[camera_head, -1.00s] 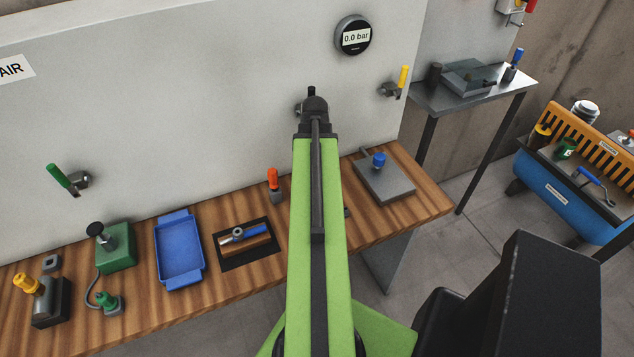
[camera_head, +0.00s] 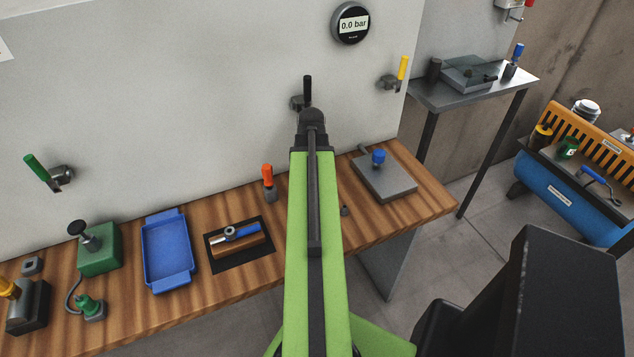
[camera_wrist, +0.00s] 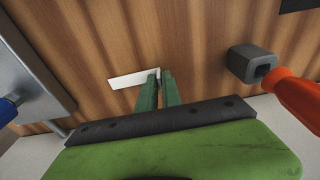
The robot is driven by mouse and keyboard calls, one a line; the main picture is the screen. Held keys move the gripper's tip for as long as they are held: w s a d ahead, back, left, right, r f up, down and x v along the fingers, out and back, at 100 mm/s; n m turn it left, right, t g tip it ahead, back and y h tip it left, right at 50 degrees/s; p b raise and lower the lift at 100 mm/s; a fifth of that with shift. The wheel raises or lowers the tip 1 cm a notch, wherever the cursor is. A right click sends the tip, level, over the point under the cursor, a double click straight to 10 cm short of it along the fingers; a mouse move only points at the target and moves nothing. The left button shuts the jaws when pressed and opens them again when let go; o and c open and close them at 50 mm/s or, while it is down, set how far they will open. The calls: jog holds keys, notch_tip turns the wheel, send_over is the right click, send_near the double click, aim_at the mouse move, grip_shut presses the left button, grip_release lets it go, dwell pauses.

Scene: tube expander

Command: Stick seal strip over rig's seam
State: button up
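In the wrist view my gripper's two green fingers (camera_wrist: 159,84) are close together, with a small white upright edge pinched between their tips. A flat white strip (camera_wrist: 130,80), which looks like the seal strip, runs left from that edge, over the wooden bench top. I cannot tell its height above the wood. In the head view my arm hides the fingers and the strip. No seam can be made out. A grey block with a blue knob (camera_head: 379,157), possibly the rig, sits on the bench right of my arm; its edge shows at left in the wrist view (camera_wrist: 30,65).
An orange-handled tool (camera_head: 268,180) stands just left of my arm, and at right in the wrist view (camera_wrist: 296,94). A panel with valves and gauge (camera_head: 351,23) rises behind.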

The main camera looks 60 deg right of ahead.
grip_shut()
jog(key=shift+r, duration=0.15)
notch_tip(320, 180, up, 8)
jog(key=p, duration=0.8)
